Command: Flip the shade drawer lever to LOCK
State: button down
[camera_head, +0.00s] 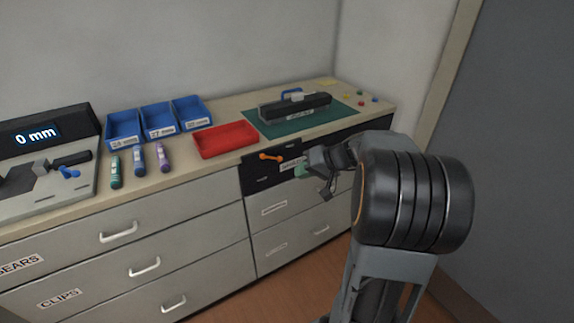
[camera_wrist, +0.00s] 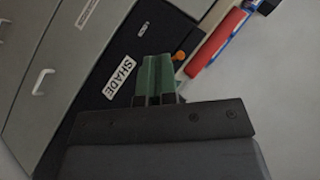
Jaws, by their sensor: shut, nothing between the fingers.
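The shade drawer (camera_head: 257,180) has a dark front with a white SHADE label, which is partly hidden by my gripper in the head view and readable in the wrist view (camera_wrist: 120,77). The orange lever (camera_head: 270,157) lies roughly level near the top of this drawer front. In the wrist view only a bit of orange (camera_wrist: 179,56) shows beside my fingertips. My gripper (camera_head: 302,171) has green fingers, shut and empty, in front of the drawer to the right of the lever. In the wrist view the fingers (camera_wrist: 153,60) lie together. Contact with the lever cannot be told.
A red tray (camera_head: 226,139) stands on the counter above the lever. Blue bins (camera_head: 158,121) and several coloured tubes (camera_head: 138,160) are at left. Grey drawers with handles surround the shade drawer.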

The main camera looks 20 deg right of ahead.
jog(key=w+d+m+t, duration=0.1)
jog(key=w+d+t, duration=0.2)
jog(key=d, duration=0.6)
jog(key=shift+t+b, duration=0.3)
jog(key=shift+t, duration=0.1)
jog(key=p+x, duration=0.1)
jog(key=x, duration=1.3)
jog(key=shift+s, duration=0.1)
jog(key=shift+f, duration=0.1)
